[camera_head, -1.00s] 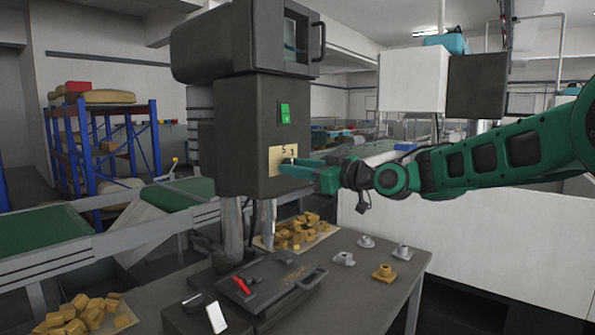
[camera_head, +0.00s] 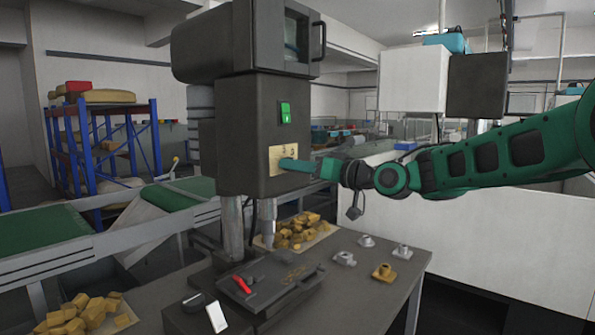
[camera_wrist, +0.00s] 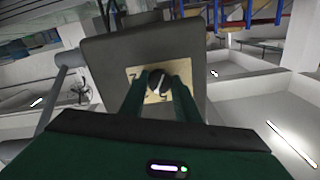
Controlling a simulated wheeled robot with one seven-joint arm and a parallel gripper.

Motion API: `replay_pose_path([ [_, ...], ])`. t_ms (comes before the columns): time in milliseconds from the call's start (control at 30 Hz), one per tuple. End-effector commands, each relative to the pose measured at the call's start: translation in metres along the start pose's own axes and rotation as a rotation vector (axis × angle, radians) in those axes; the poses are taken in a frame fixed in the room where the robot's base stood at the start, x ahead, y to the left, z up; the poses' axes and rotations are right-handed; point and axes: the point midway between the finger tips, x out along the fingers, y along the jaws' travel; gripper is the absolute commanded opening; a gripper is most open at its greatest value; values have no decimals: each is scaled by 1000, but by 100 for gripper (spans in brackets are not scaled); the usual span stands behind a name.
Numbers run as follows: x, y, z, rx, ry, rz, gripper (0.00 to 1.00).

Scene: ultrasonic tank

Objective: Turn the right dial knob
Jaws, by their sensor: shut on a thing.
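The right dial knob (camera_wrist: 159,82) is a small dark round knob with a light mark. It sits on a yellowish dial plate (camera_wrist: 147,97) on the machine's dark housing. In the wrist view my gripper (camera_wrist: 157,86) has one green finger on each side of the knob and is shut on it. In the head view my gripper (camera_head: 284,164) reaches the dial plate (camera_head: 275,153) from the right and hides most of the knob. A second small knob is not clear in either view.
The machine's dark housing (camera_head: 235,130) carries a green switch (camera_head: 285,112) above the plate. Below are a table (camera_head: 335,285) with metal fittings (camera_head: 383,271), a red-handled part (camera_head: 242,285) and yellow blocks (camera_head: 297,234). Space right of the housing holds my arm.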

Motion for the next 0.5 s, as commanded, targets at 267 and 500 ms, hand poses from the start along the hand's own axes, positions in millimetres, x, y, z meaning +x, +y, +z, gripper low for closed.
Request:
replay_pose_path([
  [267, -1, 4, -2, 261, 4, 6, 7],
  [500, -2, 4, -2, 488, 5, 7, 7],
])
